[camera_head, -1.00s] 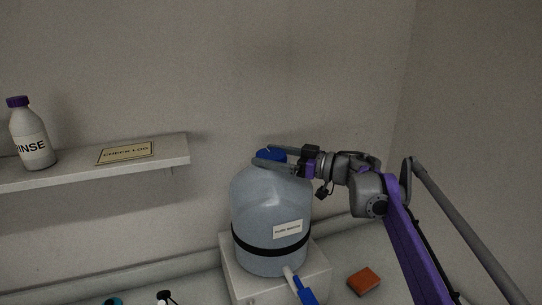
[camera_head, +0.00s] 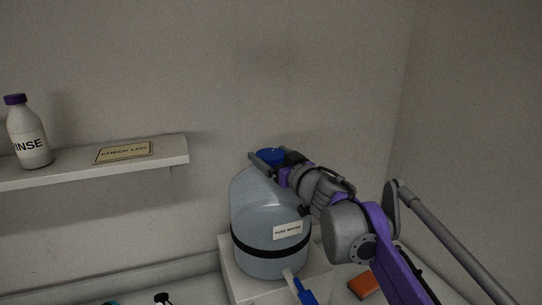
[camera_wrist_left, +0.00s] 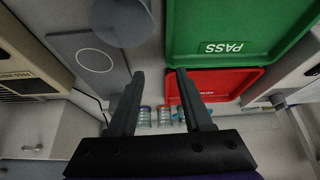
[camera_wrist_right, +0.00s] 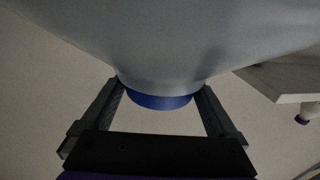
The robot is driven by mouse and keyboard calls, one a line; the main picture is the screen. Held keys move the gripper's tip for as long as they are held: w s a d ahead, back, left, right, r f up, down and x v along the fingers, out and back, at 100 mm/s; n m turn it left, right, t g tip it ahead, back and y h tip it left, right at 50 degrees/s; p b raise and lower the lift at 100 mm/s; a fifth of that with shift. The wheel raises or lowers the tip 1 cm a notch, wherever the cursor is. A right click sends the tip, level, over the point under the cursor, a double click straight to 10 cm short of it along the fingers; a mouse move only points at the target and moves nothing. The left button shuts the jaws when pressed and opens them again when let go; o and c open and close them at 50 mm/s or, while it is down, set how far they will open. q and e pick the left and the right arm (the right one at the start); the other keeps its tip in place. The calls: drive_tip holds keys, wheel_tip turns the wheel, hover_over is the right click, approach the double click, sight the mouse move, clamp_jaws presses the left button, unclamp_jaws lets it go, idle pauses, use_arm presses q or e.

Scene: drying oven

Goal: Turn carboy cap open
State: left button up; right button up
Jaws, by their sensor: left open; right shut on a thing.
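The carboy (camera_head: 262,215) is a grey-blue rounded jug with a black band and a white label. It stands upright on a white block. Its blue cap (camera_head: 270,155) is on top, partly hidden by my right gripper (camera_head: 268,164). In the right wrist view the blue cap (camera_wrist_right: 160,101) sits between the two fingers, below the carboy's shoulder, and the right gripper (camera_wrist_right: 160,100) is shut on it. My left gripper (camera_wrist_left: 157,75) is open and empty in the left wrist view. It is not in the head view.
A shelf (camera_head: 90,168) on the left wall holds a rinse bottle (camera_head: 29,135) and a sign (camera_head: 124,152). An orange block (camera_head: 364,285) lies right. Green (camera_wrist_left: 230,30) and red (camera_wrist_left: 215,86) trays show in the left wrist view.

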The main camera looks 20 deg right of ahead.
use_arm(q)
drive_tip(key=shift+w+r+p, duration=0.3)
drive_tip(key=shift+r+p, duration=0.1)
drive_tip(key=shift+r, duration=0.25)
drive_tip(key=shift+w+r+p, duration=0.25)
drive_tip(key=shift+r+p, duration=0.15)
drive_tip(key=shift+r, duration=0.25)
use_arm(e)
drive_tip(key=shift+r+m+h, duration=0.1)
drive_tip(key=shift+m+h, duration=0.8)
drive_tip(key=shift+h, duration=0.5)
drive_tip(key=o, duration=1)
drive_tip(key=shift+s, duration=0.1)
drive_tip(key=shift+s, duration=0.3)
use_arm(q)
drive_tip(key=f, duration=0.1)
drive_tip(key=s+f+b, duration=0.1)
drive_tip(key=f+b, duration=0.1)
drive_tip(key=shift+s+f, duration=0.3)
use_arm(e)
drive_tip(key=s, duration=0.9)
drive_tip(key=shift+a, duration=0.3)
use_arm(q)
drive_tip(key=shift+f+b, duration=0.1)
drive_tip(key=shift+b, duration=0.25)
use_arm(e)
drive_tip(key=shift+s, duration=0.5)
